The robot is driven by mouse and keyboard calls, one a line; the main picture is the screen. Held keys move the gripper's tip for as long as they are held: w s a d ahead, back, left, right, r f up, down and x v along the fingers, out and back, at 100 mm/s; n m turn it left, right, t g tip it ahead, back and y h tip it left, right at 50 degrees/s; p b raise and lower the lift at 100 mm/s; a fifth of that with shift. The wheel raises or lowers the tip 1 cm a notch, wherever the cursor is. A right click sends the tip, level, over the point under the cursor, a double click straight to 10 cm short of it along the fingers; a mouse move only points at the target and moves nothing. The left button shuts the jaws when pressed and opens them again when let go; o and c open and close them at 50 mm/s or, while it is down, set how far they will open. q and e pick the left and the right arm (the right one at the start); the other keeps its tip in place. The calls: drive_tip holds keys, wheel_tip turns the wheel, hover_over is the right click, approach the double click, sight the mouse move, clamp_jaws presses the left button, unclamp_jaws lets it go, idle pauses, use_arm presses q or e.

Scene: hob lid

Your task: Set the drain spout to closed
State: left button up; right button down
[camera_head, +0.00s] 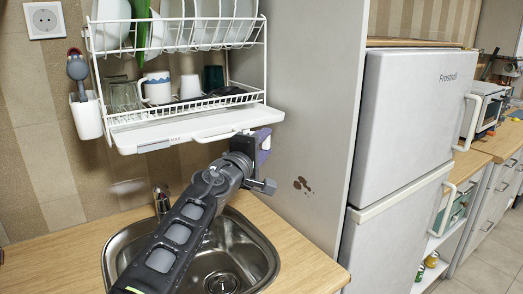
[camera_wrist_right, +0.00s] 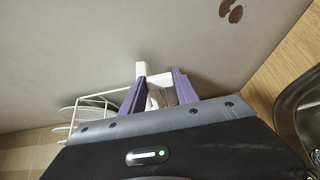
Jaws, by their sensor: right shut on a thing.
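The white dish rack (camera_head: 183,115) hangs on the wall, with a white drip tray (camera_head: 150,137) under its lower shelf. My right gripper (camera_head: 263,138) is at the tray's right end, beside the tall grey side panel. In the right wrist view my right gripper (camera_wrist_right: 160,92) has its purple fingers on either side of a small white part, the drain spout (camera_wrist_right: 142,70), and is shut on it. The fingers and wrist hide most of the spout, so its exact setting cannot be told. My left gripper is not in view.
The rack holds plates, a white mug (camera_head: 157,88) and glasses. Below are a steel sink (camera_head: 262,262) with a tap (camera_head: 161,199) and a wooden counter (camera_head: 305,262). The grey panel (camera_head: 305,130) and the fridge (camera_head: 415,110) bound the right side.

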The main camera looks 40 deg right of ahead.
drive_tip(key=shift+d+f+n+t+y+b, duration=0.15)
drive_tip(key=shift+d+n+t+y+b, duration=0.3)
drive_tip(key=shift+n+t+y, duration=0.35)
drive_tip(key=shift+w+d+n+t+y, duration=0.25)
drive_tip(key=shift+d+n+t+y, duration=0.2)
drive_tip(key=shift+n+t+y, duration=0.5)
drive_tip(key=shift+w+d+r+n+t+y+p, duration=0.15)
drive_tip(key=shift+r+n+t+y+p, duration=0.15)
drive_tip(key=shift+t, duration=0.25)
drive_tip(key=n+t+y+p, duration=0.1)
drive_tip(key=y, duration=0.1)
drive_tip(key=w+n+t+y+p, duration=0.1)
drive_tip(key=n+y, duration=0.1)
drive_tip(key=d+n+t+y+p, duration=0.1)
drive_tip(key=y+p, duration=0.1)
drive_tip(key=shift+w+d+f, duration=0.1)
drive_tip(key=shift+w+f, duration=0.1)
drive_tip(key=shift+w, duration=0.15)
drive_tip(key=shift+s+d, duration=0.1)
drive_tip(key=c, duration=0.9)
unclamp_jaws()
